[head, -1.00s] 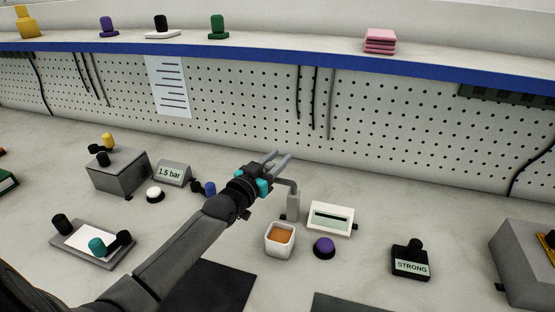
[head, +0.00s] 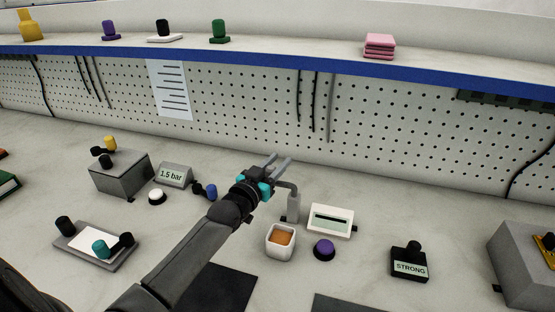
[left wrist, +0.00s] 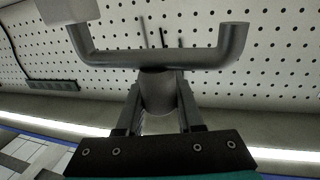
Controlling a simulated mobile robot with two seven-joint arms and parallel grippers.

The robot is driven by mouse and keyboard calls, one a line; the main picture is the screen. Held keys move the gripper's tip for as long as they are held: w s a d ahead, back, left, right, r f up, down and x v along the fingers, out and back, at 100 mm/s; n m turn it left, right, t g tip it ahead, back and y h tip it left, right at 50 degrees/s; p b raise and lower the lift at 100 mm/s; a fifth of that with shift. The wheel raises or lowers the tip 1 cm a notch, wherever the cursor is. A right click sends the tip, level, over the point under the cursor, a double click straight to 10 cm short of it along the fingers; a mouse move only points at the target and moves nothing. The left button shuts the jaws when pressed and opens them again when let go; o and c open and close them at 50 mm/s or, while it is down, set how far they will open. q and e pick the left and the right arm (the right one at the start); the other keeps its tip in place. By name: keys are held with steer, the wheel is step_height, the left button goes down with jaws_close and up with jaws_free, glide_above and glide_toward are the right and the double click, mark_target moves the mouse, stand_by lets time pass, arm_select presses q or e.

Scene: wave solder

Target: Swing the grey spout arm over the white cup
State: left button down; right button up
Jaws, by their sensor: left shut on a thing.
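The grey spout arm (head: 287,185) runs from the top of its grey post (head: 293,207) to my left gripper (head: 278,167), which hides most of it in the head view. In the left wrist view the spout arm (left wrist: 160,58) is a bar with both ends bent. My left gripper (left wrist: 157,115) is shut on the short grey cylinder (left wrist: 157,92) at its middle. The white cup (head: 280,252), with orange-brown contents, stands in front of the post. The gripper is behind and above the cup. The cup does not show in the left wrist view. My right gripper is not in view.
A white display box (head: 331,220) stands right of the post. A purple button (head: 324,248) is right of the cup. A blue-and-black piece (head: 207,191) and a white button (head: 157,196) lie left of the gripper. The pegboard (head: 240,110) rises behind.

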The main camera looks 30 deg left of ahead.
arm_select(q)
steer(key=n+y+p, duration=0.1)
steer(key=y+p, duration=0.1)
steer(key=s+n+y+p, duration=0.1)
steer(key=y+p, duration=0.1)
steer(key=s+n+g+y+p, duration=0.1)
steer(key=n+y+p, duration=0.1)
steer(key=shift+a+r, duration=0.15)
steer(key=shift+r, duration=0.15)
steer(key=shift+f, duration=0.1)
steer(key=c, duration=0.6)
jaws_free()
steer(key=shift+s+f, duration=0.1)
steer(key=shift+o, duration=0.3)
steer(key=shift+f, duration=0.1)
